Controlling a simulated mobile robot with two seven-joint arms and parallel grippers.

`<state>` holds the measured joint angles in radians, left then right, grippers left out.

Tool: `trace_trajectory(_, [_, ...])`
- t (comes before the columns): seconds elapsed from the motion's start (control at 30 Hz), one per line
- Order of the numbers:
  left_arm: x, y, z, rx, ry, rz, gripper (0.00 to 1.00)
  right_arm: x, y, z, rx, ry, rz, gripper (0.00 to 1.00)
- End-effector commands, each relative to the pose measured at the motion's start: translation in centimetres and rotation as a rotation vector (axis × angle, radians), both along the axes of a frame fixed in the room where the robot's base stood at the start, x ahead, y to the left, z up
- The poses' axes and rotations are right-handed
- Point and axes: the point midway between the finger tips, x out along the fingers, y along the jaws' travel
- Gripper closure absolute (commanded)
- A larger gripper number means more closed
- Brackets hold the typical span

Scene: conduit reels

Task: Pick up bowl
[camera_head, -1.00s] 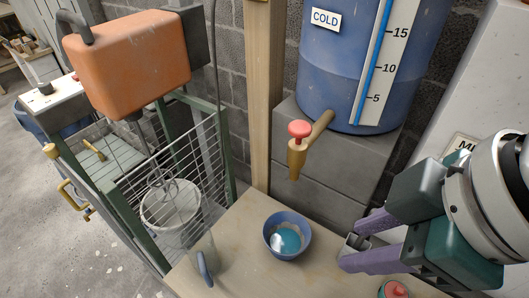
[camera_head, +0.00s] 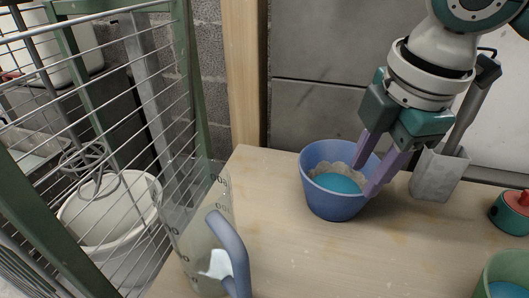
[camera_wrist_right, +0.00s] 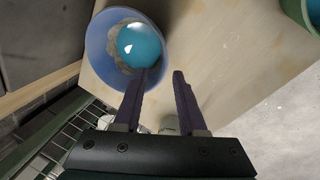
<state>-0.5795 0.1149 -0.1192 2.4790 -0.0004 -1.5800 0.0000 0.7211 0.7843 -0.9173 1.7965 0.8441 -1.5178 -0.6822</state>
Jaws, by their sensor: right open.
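The blue bowl (camera_head: 334,207) stands upright on the wooden tabletop, with grey crumbly material and something bright blue inside. It also shows in the right wrist view (camera_wrist_right: 98,58). My right gripper (camera_head: 367,175) has purple fingers and points down at the bowl's right rim. Its jaws are open, and in the right wrist view (camera_wrist_right: 159,73) one fingertip overlaps the bowl's inside while the other is outside the rim. I cannot tell whether either finger touches the bowl. My left gripper is not in view.
A clear measuring jug (camera_head: 205,240) with a blue handle stands at the tabletop's (camera_head: 370,255) front left. A grey block-like holder (camera_head: 437,175), a red-topped green item (camera_head: 512,212) and a green cup (camera_head: 503,278) stand right. A wire rack (camera_head: 95,130) with a white bucket (camera_head: 110,215) is left.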

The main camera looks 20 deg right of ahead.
Motion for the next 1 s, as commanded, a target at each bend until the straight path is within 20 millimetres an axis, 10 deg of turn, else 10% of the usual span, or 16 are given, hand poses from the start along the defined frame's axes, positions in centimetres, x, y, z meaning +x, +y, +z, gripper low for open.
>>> trace_trajectory(1.0, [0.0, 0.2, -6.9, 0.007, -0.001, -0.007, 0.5, 2.2, -0.3, -10.5, -0.01, 0.001, 0.005, 0.59])
